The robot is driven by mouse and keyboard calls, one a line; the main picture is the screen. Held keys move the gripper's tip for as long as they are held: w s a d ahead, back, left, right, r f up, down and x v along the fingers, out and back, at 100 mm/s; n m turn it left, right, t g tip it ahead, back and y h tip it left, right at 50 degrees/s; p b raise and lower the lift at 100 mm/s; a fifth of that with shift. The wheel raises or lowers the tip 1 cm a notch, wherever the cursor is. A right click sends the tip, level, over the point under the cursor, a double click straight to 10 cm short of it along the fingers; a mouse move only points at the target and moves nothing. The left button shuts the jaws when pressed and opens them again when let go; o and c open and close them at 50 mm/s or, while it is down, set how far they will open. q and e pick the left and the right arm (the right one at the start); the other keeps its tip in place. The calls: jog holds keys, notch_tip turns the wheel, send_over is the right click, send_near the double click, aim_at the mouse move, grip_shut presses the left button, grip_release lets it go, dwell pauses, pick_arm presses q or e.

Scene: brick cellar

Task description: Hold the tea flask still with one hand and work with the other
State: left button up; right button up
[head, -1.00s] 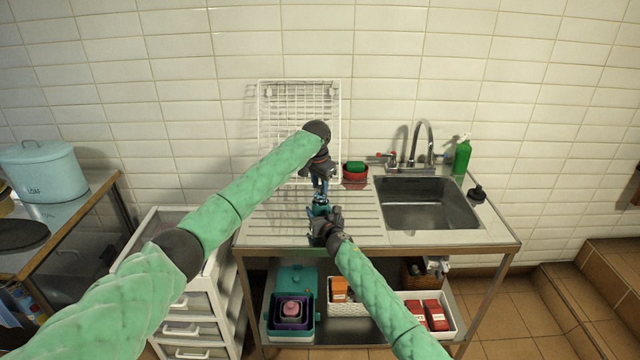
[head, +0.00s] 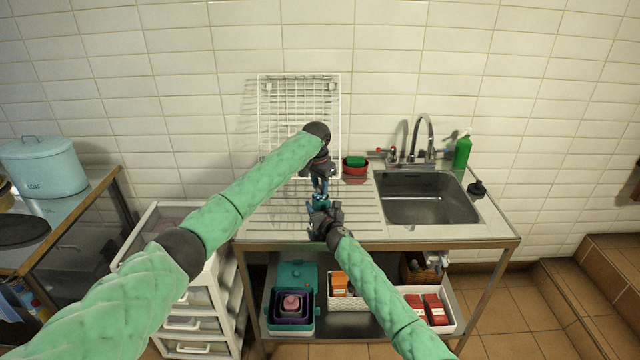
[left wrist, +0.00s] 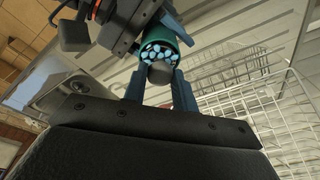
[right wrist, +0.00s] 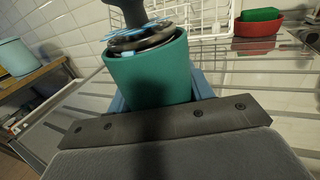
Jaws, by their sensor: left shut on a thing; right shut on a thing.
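The tea flask (right wrist: 150,75) is a green cylinder, upright over the ribbed drainboard and seen close in the right wrist view. My right gripper (head: 322,210) is shut around its body. My left gripper (head: 321,194) comes from above and is shut on a dark grey knob (left wrist: 160,73) at the flask's top. In the left wrist view, a light-blue patterned disc (left wrist: 156,54) shows around the knob inside the green rim. In the head view the grippers mostly hide the flask. I cannot tell whether its base touches the drainboard or whether the knob's part is loose.
A white wire rack (head: 299,100) leans on the wall behind. A red dish with a green sponge (head: 355,162) stands right of it. The sink (head: 428,200), tap (head: 424,135) and green bottle (head: 462,151) are at the right. The drainboard (head: 270,222) is clear around the flask.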

pick_arm(q)
jog(key=shift+f, duration=0.25)
jog(key=o, duration=0.9)
jog(key=shift+r, duration=0.15)
jog(key=r, duration=0.3)
jog(key=s+r, duration=0.1)
jog(key=r, duration=0.7)
jog(key=shift+s+a+r, duration=0.25)
jog(key=shift+s+a, duration=0.15)
pick_arm(e)
jog(key=o, duration=1.1)
